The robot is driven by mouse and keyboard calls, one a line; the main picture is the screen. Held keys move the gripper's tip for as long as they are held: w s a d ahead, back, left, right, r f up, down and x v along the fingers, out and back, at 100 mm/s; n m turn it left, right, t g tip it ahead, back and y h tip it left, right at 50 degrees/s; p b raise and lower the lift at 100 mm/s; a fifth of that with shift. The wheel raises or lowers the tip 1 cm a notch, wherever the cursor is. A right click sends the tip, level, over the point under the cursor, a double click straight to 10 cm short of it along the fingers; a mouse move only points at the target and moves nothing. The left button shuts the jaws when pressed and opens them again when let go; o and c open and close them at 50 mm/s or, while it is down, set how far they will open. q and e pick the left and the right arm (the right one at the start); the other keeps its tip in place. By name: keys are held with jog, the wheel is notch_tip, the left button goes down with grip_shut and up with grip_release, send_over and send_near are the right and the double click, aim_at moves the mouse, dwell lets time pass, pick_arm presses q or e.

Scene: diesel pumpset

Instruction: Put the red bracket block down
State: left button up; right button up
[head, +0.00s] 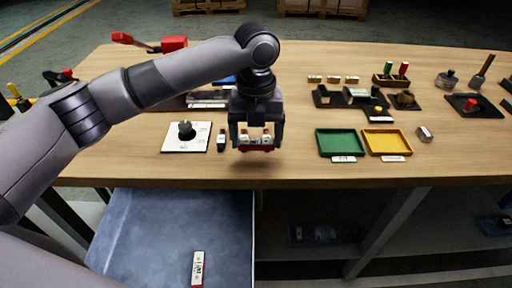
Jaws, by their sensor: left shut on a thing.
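My left gripper (257,140) points down near the table's front edge. It is shut on the red bracket block (257,148), which shows red with pale parts on top, between the fingers. The block appears to be just above or at the wooden table top (290,165); I cannot tell whether it touches. The fingers hide its ends. My right gripper is not in view.
A white plate with a black knob (187,131) and a small dark-and-white block (221,139) lie left of the gripper. A green tray (340,142) and a yellow tray (387,142) lie right. An open drawer (150,225) below holds a red-and-white piece (198,268).

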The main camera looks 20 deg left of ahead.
aim_at(256, 141)
pick_arm(q)
jog(key=shift+f, duration=1.85)
jog(key=shift+f, duration=0.1)
jog(key=o, duration=1)
